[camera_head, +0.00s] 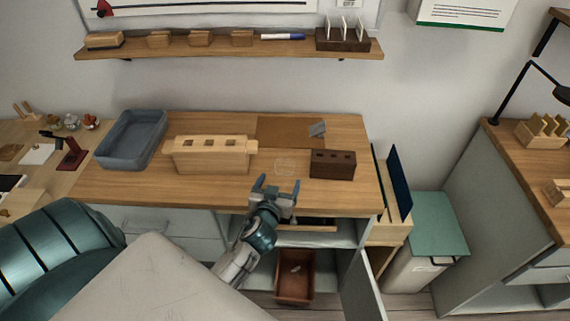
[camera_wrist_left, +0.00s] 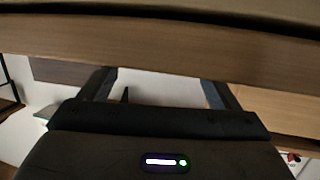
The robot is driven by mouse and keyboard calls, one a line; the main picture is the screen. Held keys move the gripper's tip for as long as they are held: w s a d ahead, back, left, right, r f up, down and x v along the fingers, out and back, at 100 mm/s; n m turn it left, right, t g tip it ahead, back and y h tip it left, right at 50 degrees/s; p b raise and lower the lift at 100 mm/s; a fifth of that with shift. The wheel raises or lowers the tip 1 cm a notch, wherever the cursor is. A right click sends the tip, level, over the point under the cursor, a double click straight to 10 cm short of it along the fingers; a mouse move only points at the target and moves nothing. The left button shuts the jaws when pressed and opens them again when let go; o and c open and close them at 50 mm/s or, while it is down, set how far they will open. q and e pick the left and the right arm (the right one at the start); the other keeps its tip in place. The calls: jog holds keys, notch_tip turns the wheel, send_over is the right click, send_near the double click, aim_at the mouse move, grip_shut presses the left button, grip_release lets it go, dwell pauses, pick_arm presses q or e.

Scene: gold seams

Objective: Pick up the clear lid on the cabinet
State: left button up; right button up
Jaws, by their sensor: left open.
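The clear lid (camera_head: 284,166) is a faint, see-through square lying flat on the wooden top of the cabinet (camera_head: 120,190), between a light wooden block and a dark one. My left gripper (camera_head: 276,184) is open and empty at the cabinet's front edge, just nearer than the lid, with its fingers pointing toward it. In the left wrist view the two fingers (camera_wrist_left: 160,84) are apart and the wooden edge (camera_wrist_left: 170,50) of a board runs across in front of them. The lid cannot be made out there. My right gripper is not in view.
A light slotted block (camera_head: 212,160) stands left of the lid, a dark slotted block (camera_head: 332,165) to its right. A grey tray (camera_head: 131,140) sits further left. A brown mat (camera_head: 285,132) lies behind. Below, an open cabinet door (camera_head: 367,285) and a brown bin (camera_head: 294,280) show.

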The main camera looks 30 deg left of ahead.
aim_at(287, 160)
pick_arm(q)
jog(key=shift+w+a+f, duration=0.1)
jog(key=shift+w+a, duration=0.15)
jog(key=shift+w, duration=0.4)
jog(key=p+x, duration=0.2)
jog(key=x, duration=0.2)
jog(key=shift+w+a, duration=0.1)
jog(key=shift+a, duration=0.05)
jog(key=shift+w+a+f, duration=0.1)
jog(key=shift+w+a, duration=0.05)
jog(key=shift+w, duration=0.25)
jog(key=shift+s, duration=0.1)
jog(key=c, duration=1.1)
jog(key=shift+r+p, duration=0.25)
jog(key=shift+p, duration=0.15)
